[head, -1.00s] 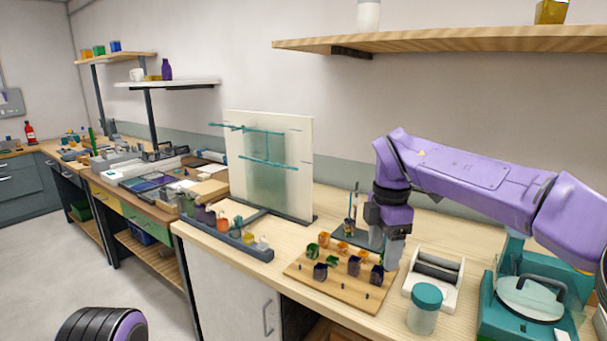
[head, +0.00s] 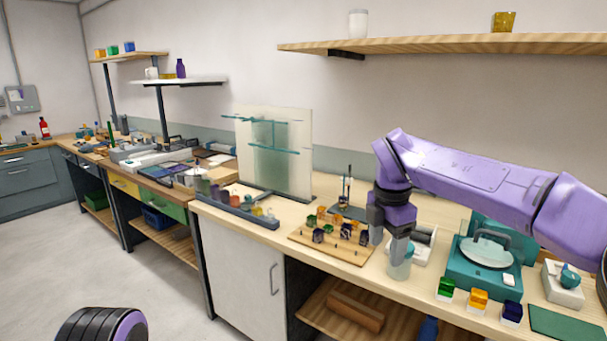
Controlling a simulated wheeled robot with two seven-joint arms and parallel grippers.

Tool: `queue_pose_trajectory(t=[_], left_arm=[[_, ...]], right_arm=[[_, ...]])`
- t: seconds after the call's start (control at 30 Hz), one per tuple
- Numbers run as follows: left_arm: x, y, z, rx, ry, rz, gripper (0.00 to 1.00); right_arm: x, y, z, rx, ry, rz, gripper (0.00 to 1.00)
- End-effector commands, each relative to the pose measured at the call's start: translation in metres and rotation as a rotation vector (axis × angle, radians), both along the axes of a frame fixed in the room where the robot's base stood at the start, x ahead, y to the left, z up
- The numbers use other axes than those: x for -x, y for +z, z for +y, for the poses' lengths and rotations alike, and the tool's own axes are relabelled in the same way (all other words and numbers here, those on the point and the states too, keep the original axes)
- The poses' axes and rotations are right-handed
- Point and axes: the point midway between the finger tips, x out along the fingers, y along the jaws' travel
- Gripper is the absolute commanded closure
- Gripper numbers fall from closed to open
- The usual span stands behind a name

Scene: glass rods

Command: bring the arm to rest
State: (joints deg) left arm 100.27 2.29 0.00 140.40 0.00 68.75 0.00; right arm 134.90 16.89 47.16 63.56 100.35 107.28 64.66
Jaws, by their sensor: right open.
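My right arm (head: 470,178) is purple and comes in from the right edge, reaching across the bench. My right gripper (head: 400,252) hangs downward from it, open, in front of the bench's rear area. The wooden board (head: 335,248) with small coloured glass pieces lies just left of the gripper. My left gripper is out of view.
A teal device (head: 480,270) stands right of the gripper, with green, orange and blue blocks (head: 479,298) before it. A frosted panel (head: 273,150) with teal rods stands at the back. A wooden shelf (head: 450,44) hangs above. Open floor (head: 150,280) lies at left.

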Motion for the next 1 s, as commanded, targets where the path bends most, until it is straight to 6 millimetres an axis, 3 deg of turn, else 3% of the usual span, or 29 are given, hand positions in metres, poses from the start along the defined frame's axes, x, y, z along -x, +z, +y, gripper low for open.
queue_pose_trajectory(t=[0.27,0.43,0.57,0.67,0.77,0.9,0.93,1.0], left_arm=[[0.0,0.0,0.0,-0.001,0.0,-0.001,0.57],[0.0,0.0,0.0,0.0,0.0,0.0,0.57],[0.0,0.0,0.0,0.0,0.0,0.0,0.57],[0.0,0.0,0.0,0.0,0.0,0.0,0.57],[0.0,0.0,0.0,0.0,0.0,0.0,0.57],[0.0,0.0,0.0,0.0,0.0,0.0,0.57],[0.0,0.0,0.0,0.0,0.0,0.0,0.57],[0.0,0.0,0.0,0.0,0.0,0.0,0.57]], right_arm=[[-0.02,-0.04,-0.038,0.394,0.461,-0.062,0.37],[-0.028,-0.093,-0.063,0.751,0.896,0.035,0.37],[-0.022,-0.155,-0.077,1.028,1.346,0.208,0.37],[0.0,-0.218,-0.081,1.202,1.783,0.393,0.37],[0.04,-0.283,-0.081,1.287,2.227,0.564,0.37],[0.117,-0.358,-0.083,1.259,2.766,0.714,0.37],[0.136,-0.371,-0.084,-1.183,-2.751,-0.702,0.37],[0.183,-0.397,-0.089,-0.982,-2.644,-0.643,0.37]])
